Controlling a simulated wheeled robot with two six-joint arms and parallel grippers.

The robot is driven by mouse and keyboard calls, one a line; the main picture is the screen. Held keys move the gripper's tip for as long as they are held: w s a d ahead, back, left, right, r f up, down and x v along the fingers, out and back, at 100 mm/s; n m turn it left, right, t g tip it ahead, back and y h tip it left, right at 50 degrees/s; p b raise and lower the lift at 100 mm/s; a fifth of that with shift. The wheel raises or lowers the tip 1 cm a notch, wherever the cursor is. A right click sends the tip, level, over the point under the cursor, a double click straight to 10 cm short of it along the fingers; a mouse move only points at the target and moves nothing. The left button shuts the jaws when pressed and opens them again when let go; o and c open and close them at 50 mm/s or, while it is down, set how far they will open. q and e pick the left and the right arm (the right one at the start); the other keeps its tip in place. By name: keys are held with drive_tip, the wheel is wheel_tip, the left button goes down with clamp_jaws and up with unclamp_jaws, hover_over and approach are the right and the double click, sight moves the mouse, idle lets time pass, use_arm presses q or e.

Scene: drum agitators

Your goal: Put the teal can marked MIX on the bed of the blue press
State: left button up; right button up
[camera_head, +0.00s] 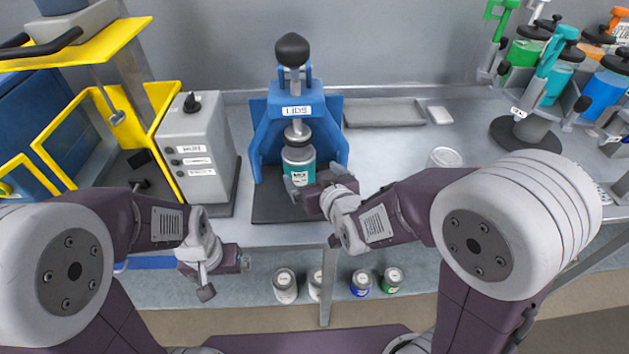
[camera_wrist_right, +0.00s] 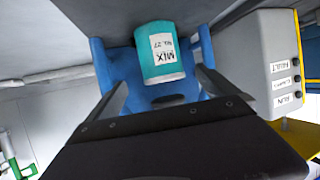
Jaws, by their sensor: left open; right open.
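The teal can (camera_head: 298,162) with a white MIX label is upright in the blue press (camera_head: 329,135), below its press head, and appears to stand on the dark bed (camera_head: 282,212). In the right wrist view the can (camera_wrist_right: 160,55) shows upside down, with its base toward the dark bed. My right gripper (camera_head: 311,186) is open in front of the can. Its fingers show on either side of the can's near face with gaps, not gripping it. It partly hides the can's lower part in the head view. My left gripper (camera_head: 226,272) is open and empty, in front of the bench edge.
A grey control box (camera_head: 198,150) stands left of the press, beside a yellow frame (camera_head: 95,50). A shallow grey tray (camera_head: 384,113) lies right of the press. Several small jars (camera_head: 361,283) stand on a lower shelf. Clamp stands with coloured cans (camera_head: 524,52) fill the right.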

use_arm(q)
wheel_tip(320, 180, down, 6)
drive_tip(key=b, duration=0.3)
drive_tip(key=shift+r, duration=0.15)
use_arm(e)
drive_tip(key=shift+v, duration=0.85)
drive_tip(key=shift+f, duration=0.15)
drive_tip(key=d+r+m+g+h+p, duration=0.1)
drive_tip(key=d+m+g+h+p, duration=0.15)
drive_tip(key=d+p, duration=0.6)
drive_tip(key=s+d+f, duration=0.1)
drive_tip(key=s+d+f+g+h, duration=0.1)
drive_tip(key=s+d+f+g, duration=0.1)
drive_tip(key=d+f, duration=0.1)
drive_tip(key=shift+d+m+g, duration=0.1)
drive_tip(key=shift+m+g, duration=0.15)
drive_tip(key=s+f+g, duration=0.1)
drive_tip(key=s+d+f+g, duration=0.1)
drive_tip(key=s, duration=0.1)
drive_tip(key=s+f, duration=0.2)
drive_tip(key=shift+d+g+h, duration=0.25)
drive_tip(key=shift+g, duration=0.15)
use_arm(q)
wheel_tip(320, 180, up, 9)
use_arm(e)
drive_tip(key=s+f+g, duration=0.3)
drive_tip(key=s+g, duration=0.1)
drive_tip(key=s, duration=0.4)
drive_tip(key=shift+m, duration=0.4)
